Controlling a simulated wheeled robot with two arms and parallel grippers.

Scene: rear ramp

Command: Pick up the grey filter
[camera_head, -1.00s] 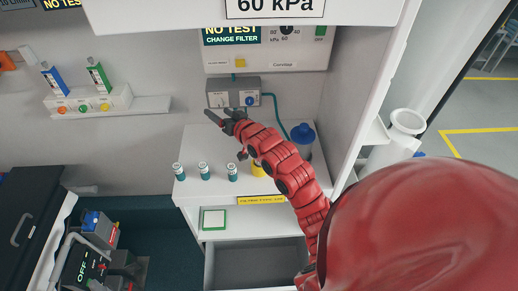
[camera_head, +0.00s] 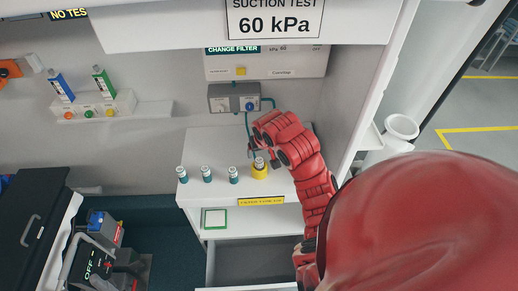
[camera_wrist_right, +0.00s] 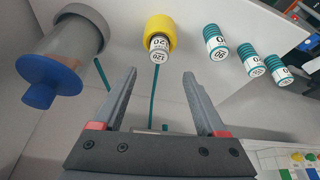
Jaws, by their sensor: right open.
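A yellow holder (camera_head: 260,173) stands on the white counter, with a short grey-topped filter (camera_head: 259,162) in it. In the right wrist view the yellow holder (camera_wrist_right: 162,30) surrounds this filter (camera_wrist_right: 160,52), which has a numbered label. Several white filters with teal bands (camera_head: 206,174) stand in a row to its left; they also show in the right wrist view (camera_wrist_right: 216,45). My right gripper (camera_wrist_right: 160,75) is open and empty, its fingers apart and pointing towards the held filter. In the head view it is mostly hidden by my red arm. My left gripper is not in view.
A grey canister with a blue lid (camera_wrist_right: 45,83) stands close beside the holder; my arm hides it in the head view. A grey valve box (camera_head: 234,98) with a teal hose is on the back wall. A green-framed card (camera_head: 214,218) lies on the lower shelf.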

